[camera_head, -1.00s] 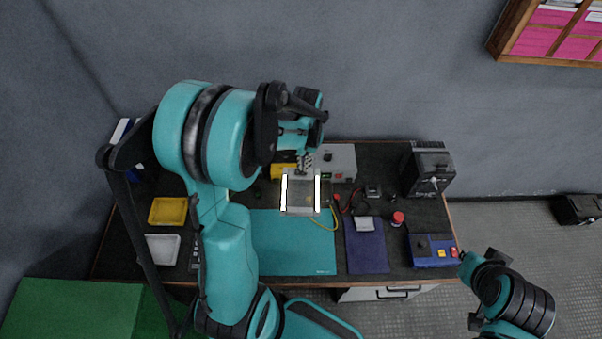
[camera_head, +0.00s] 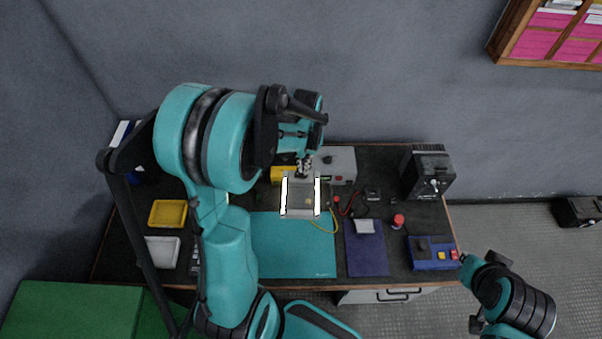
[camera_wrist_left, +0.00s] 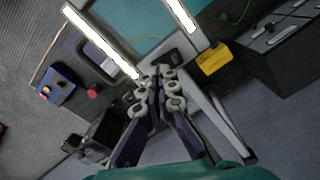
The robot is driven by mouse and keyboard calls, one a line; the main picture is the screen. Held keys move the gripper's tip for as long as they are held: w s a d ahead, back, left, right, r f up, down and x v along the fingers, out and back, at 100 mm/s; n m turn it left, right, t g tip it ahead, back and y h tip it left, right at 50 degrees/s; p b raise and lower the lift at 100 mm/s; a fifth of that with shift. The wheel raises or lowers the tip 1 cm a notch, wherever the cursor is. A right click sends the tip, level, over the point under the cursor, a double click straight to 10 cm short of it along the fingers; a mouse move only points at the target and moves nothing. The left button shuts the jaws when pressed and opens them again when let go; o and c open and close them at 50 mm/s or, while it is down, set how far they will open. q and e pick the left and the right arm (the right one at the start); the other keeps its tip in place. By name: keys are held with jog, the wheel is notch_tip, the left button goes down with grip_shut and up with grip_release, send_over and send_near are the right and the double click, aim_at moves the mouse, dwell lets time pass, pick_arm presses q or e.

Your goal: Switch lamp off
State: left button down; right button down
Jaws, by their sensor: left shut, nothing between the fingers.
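The lamp has two glowing white strips, the right one (camera_head: 317,197) and the left one (camera_head: 284,197), on a pale frame over the bench. Both strips are lit, and they also show in the left wrist view, where one strip (camera_wrist_left: 105,42) is on the left. A dark part (camera_wrist_left: 183,53), perhaps a switch, sits on the lamp's crossbar. My left gripper (camera_head: 304,166) is shut and empty at the lamp's back end. In the left wrist view its fingertips (camera_wrist_left: 156,73) are close to the crossbar; I cannot tell whether they touch it.
The bench holds a grey instrument (camera_head: 340,160), a black machine (camera_head: 428,172), a blue control box (camera_head: 432,253), a yellow tray (camera_head: 168,213) and a white tray (camera_head: 161,250). The teal mat (camera_head: 290,250) is clear in front of the lamp.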

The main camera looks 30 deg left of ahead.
pick_arm(q)
jog(key=shift+f+b, duration=0.95)
jog(key=shift+f, duration=0.1)
dwell(0.6)
jog(key=shift+r, duration=0.15)
jog(key=shift+r+p, duration=2.45)
jog(key=shift+r, duration=1)
jog(key=shift+f, duration=0.1)
